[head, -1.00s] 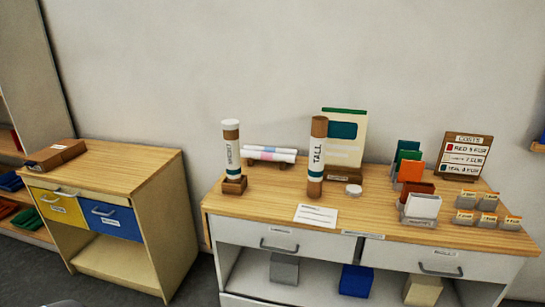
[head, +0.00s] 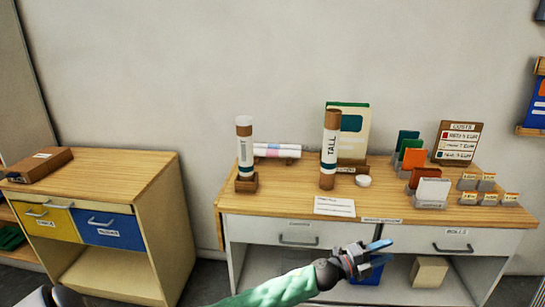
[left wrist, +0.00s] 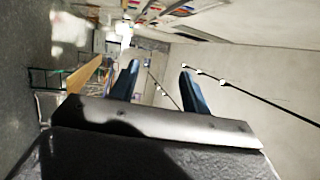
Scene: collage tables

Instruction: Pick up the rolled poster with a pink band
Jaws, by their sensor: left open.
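The rolled poster (head: 277,150) lies on its side on a small rack at the back of the right-hand table, white with a faint pink band; the short tube partly covers its left end. My left gripper (head: 378,252) is in front of the table's drawers, low and to the right of the poster, well apart from it. It is open and empty. The left wrist view shows its two blue fingers (left wrist: 158,85) spread with nothing between them. My right gripper is in no view.
A short tube (head: 245,150) and a tube labelled TALL (head: 330,150) stand upright on the table (head: 270,200) either side of the poster. A card (head: 334,206), a white lid (head: 363,181) and coloured card holders (head: 414,160) are farther right. A wooden cabinet (head: 110,165) stands left across a gap.

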